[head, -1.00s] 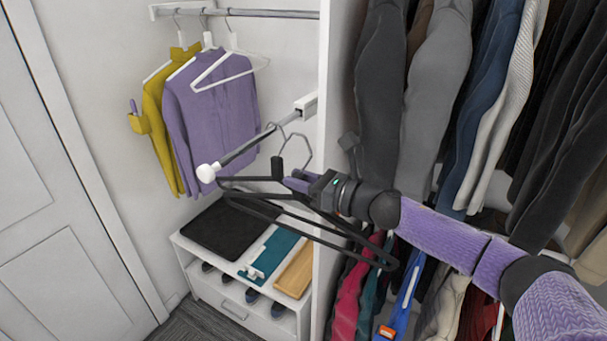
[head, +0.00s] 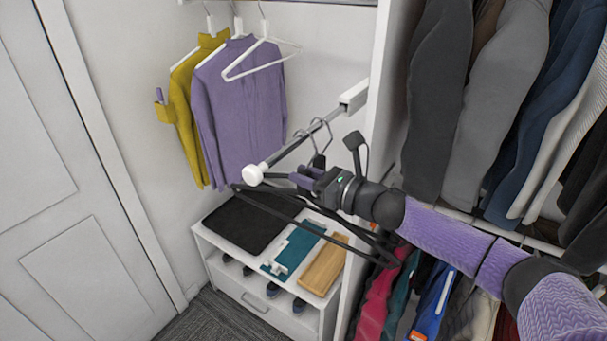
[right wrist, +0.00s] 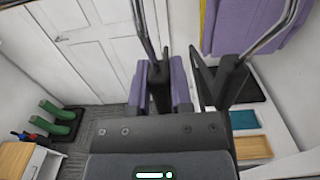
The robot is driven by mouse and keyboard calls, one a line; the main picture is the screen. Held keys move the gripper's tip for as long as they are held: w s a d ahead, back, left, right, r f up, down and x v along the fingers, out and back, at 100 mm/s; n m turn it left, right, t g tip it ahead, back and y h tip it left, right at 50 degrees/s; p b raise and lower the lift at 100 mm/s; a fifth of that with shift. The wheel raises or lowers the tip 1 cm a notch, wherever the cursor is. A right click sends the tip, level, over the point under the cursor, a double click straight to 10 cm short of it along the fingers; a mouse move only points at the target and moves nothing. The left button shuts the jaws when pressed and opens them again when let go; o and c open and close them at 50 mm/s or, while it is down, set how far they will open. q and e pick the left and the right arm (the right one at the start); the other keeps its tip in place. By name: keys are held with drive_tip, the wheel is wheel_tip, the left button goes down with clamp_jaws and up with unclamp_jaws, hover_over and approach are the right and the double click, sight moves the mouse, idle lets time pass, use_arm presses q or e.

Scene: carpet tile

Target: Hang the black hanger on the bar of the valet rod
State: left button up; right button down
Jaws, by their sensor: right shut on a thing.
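The valet rod's bar (head: 290,152) slants out from a white bracket (head: 354,96) to a white end knob (head: 253,175). My right gripper (head: 303,179) is shut on a black hanger (head: 262,207) by its neck, just below and in front of the bar. In the right wrist view, its neck (right wrist: 160,85) stands between my purple fingertips (right wrist: 159,76). A second black hanger neck with a metal hook (right wrist: 232,80) is close on the right, apart from my fingers. Two metal hooks (head: 322,130) show at the bar; whether the held one rests on it is unclear. My left gripper is out of view.
A yellow garment (head: 190,110) and a purple sweater (head: 240,110) hang behind the bar beside an empty white hanger (head: 262,62). A white cabinet (head: 222,262) with a black tray (head: 245,222) stands below. A white panel (head: 390,60) and dark clothes are right.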

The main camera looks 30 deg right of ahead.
drive_tip(key=shift+w, duration=0.3)
drive_tip(key=c, duration=1)
unclamp_jaws()
drive_tip(key=o, duration=0.5)
drive_tip(key=shift+s, duration=0.15)
drive_tip(key=shift+o, duration=0.3)
drive_tip(key=shift+s+d+f, duration=0.15)
drive_tip(key=shift+s, duration=0.05)
drive_tip(key=b+v, duration=0.3)
drive_tip(key=v, duration=0.5)
drive_tip(key=shift+s+d, duration=0.35)
drive_tip(key=shift+s, duration=0.2)
